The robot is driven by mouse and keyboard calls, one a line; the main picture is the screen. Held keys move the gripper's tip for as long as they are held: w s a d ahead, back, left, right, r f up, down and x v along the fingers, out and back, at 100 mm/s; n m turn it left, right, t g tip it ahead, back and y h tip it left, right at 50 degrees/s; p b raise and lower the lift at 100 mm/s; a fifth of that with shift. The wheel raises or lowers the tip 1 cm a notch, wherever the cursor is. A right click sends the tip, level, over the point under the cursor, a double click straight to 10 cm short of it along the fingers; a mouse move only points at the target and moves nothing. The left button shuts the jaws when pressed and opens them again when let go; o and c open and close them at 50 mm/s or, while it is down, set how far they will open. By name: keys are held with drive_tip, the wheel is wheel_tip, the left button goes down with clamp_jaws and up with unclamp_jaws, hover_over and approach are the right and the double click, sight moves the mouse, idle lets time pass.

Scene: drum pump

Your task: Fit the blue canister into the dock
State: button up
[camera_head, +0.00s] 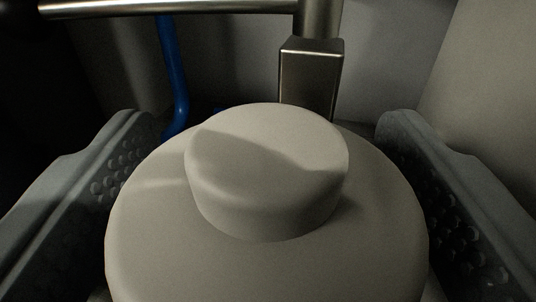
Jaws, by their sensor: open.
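A pale beige canister (150,225) with a round raised cap (265,165) fills the middle of the head camera view. No blue canister shows in this view. My gripper (267,122) is open, with one dark grey finger on each side of the beige canister. The fingers have dimpled inner faces. I cannot tell whether either finger touches the canister. The canister's lower part is out of view. I cannot make out the dock for certain.
Behind the canister stands a metal post with a square block (310,78). A horizontal metal bar (180,6) crosses the top left. A blue tube (173,75) hangs behind the left finger. Pale wall surfaces close in at the back and right (480,80).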

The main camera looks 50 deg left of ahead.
wheel_tip(320, 180, up, 9)
drive_tip(key=shift+r, duration=0.15)
idle(0.4)
drive_tip(key=shift+s, duration=0.1)
